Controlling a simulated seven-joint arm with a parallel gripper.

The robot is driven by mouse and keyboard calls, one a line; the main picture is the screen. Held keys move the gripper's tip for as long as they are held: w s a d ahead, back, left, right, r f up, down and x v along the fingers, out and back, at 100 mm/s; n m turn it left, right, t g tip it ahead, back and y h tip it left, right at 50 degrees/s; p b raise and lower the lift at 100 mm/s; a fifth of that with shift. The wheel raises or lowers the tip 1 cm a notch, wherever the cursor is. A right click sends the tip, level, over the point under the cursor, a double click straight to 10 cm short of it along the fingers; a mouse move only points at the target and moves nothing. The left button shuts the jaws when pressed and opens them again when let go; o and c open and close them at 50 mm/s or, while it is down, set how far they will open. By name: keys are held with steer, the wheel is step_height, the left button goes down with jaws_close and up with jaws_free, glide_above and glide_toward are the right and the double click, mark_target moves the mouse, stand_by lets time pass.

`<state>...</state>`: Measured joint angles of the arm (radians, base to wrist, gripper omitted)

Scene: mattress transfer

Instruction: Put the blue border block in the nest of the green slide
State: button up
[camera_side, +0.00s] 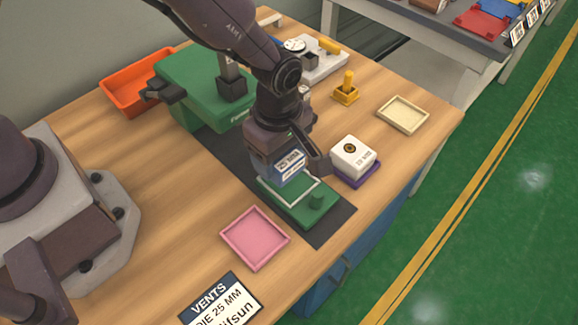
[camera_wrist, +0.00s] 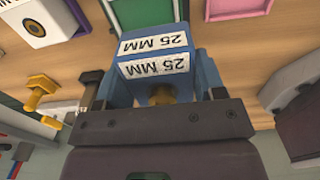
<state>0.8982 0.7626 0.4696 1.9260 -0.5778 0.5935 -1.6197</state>
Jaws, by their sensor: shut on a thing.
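My gripper (camera_side: 286,172) is shut on the blue border block (camera_side: 289,168). In the wrist view the block (camera_wrist: 153,40) is blue, with white labels reading "25 MM", and sits between my fingers (camera_wrist: 155,88). The green slide (camera_side: 322,204) lies on a dark strip, with a pale-edged nest on its top. The block is over the rear part of the nest in the side view. I cannot tell whether it touches the slide. Part of the slide (camera_wrist: 143,13) also shows beyond the block in the wrist view.
A white block with a round hole (camera_side: 352,157) stands on a purple base right of the slide. A pink tray (camera_side: 255,238) is in front, a cream tray (camera_side: 403,114) at right. A green machine (camera_side: 200,85), orange bin (camera_side: 128,97) and yellow-knobbed piece (camera_side: 346,92) stand behind.

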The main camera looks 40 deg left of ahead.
mark_target(289, 171)
steer(key=shift+w+d+f, duration=0.25)
steer(key=shift+w+f, duration=0.25)
steer(key=shift+f, duration=0.2)
steer(key=shift+w+d+f, duration=0.1)
steer(key=shift+f, duration=0.8)
steer(key=shift+w+d+f, duration=0.1)
steer(key=shift+f, duration=0.8)
steer(key=shift+f, duration=0.1)
steer(key=o, duration=1)
steer(key=shift+o, duration=0.2)
